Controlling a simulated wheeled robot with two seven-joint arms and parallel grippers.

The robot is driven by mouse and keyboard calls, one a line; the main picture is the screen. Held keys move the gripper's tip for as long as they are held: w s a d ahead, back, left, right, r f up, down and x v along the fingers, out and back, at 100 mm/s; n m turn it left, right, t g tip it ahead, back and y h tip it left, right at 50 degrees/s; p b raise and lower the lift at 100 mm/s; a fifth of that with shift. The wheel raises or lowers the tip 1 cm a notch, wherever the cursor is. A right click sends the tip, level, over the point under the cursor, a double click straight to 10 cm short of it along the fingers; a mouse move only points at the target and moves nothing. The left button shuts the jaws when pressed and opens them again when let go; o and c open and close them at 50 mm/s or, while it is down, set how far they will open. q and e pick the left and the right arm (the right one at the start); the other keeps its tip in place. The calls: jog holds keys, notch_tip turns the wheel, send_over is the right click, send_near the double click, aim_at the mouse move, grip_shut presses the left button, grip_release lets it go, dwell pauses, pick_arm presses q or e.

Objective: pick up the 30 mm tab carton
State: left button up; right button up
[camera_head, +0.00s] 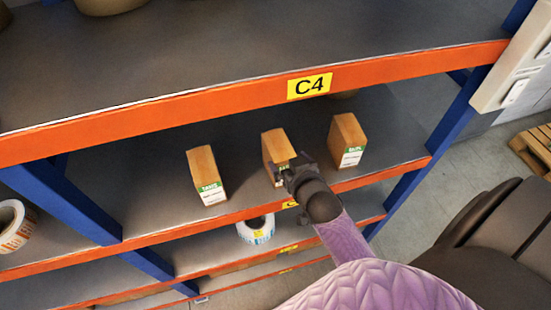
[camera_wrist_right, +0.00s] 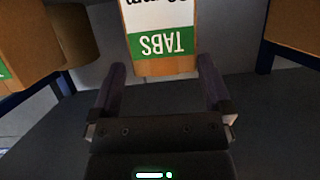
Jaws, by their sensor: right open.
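Three tan cartons with white and green labels stand in a row on the shelf below the C4 sign. The middle carton (camera_head: 273,146) has my right gripper (camera_head: 286,168) at its front, covering part of its label. In the right wrist view this carton (camera_wrist_right: 160,45) appears upside down, its green band reading TABS. Black print above is cut off, so I cannot read the size. My right gripper (camera_wrist_right: 160,76) is open, its fingers pointing at the carton with their tips close to its sides. I cannot tell whether they touch. My left gripper is not in view.
The left carton (camera_head: 207,175) and right carton (camera_head: 347,141) flank the middle one with gaps between. The orange C4 beam (camera_head: 240,100) and upper shelf lie above. A label roll (camera_head: 256,229) sits on the level below. Blue uprights (camera_head: 62,200) stand at the sides.

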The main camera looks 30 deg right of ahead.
aim_at(281, 154)
jog(key=b+x, duration=0.1)
jog(key=x, duration=0.4)
jog(key=shift+a, duration=0.15)
jog(key=shift+s+r, duration=0.1)
jog(key=shift+s, duration=0.05)
jog(key=shift+c, duration=0.4)
jog(key=c, duration=1.2)
